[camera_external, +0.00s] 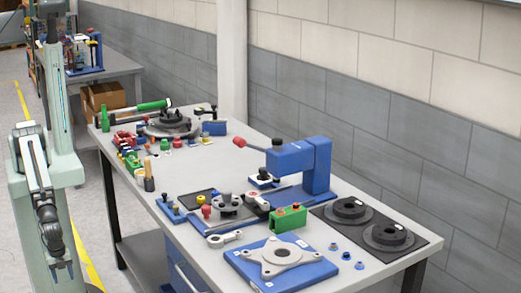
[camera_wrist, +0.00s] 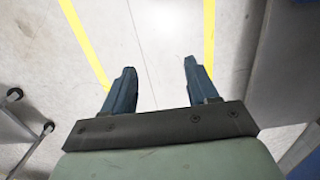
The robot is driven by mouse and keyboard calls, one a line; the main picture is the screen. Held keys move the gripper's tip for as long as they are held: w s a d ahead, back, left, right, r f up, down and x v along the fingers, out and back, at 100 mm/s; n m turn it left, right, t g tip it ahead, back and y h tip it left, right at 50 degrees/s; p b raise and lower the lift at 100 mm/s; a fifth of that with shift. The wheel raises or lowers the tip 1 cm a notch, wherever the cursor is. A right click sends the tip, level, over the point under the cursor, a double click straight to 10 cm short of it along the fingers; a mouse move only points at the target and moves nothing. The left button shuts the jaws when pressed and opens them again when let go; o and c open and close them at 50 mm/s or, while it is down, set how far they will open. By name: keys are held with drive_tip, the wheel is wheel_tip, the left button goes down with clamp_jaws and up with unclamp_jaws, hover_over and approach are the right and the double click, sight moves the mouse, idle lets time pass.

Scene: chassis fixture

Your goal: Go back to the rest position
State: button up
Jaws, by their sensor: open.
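My gripper (camera_external: 63,272) hangs low at the left edge of the external view, pointing down beside my own column and off the table. In the wrist view my gripper (camera_wrist: 160,66) shows two dark blue fingers set wide apart with nothing between them. Below them is bare grey floor (camera_wrist: 155,30) with yellow lines. The chassis fixture, a blue plate with a grey part on it (camera_external: 275,260), lies at the near end of the table, well to the right of my gripper.
The grey workbench (camera_external: 170,220) holds a blue press (camera_external: 300,165), a green block (camera_external: 288,217), two dark discs (camera_external: 350,210) on a black mat and several small parts. Its left edge faces my arm. The floor between appears clear. A wheeled leg (camera_wrist: 48,128) shows at left in the wrist view.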

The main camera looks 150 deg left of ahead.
drive_tip(key=s+f+g, duration=0.3)
drive_tip(key=s+f, duration=0.5)
drive_tip(key=s, duration=0.5)
drive_tip(key=s+f+g, duration=0.3)
drive_tip(key=s+f, duration=0.6)
drive_tip(key=s, duration=0.5)
drive_tip(key=shift+s+f, duration=0.2)
drive_tip(key=shift+f, duration=0.1)
idle(0.5)
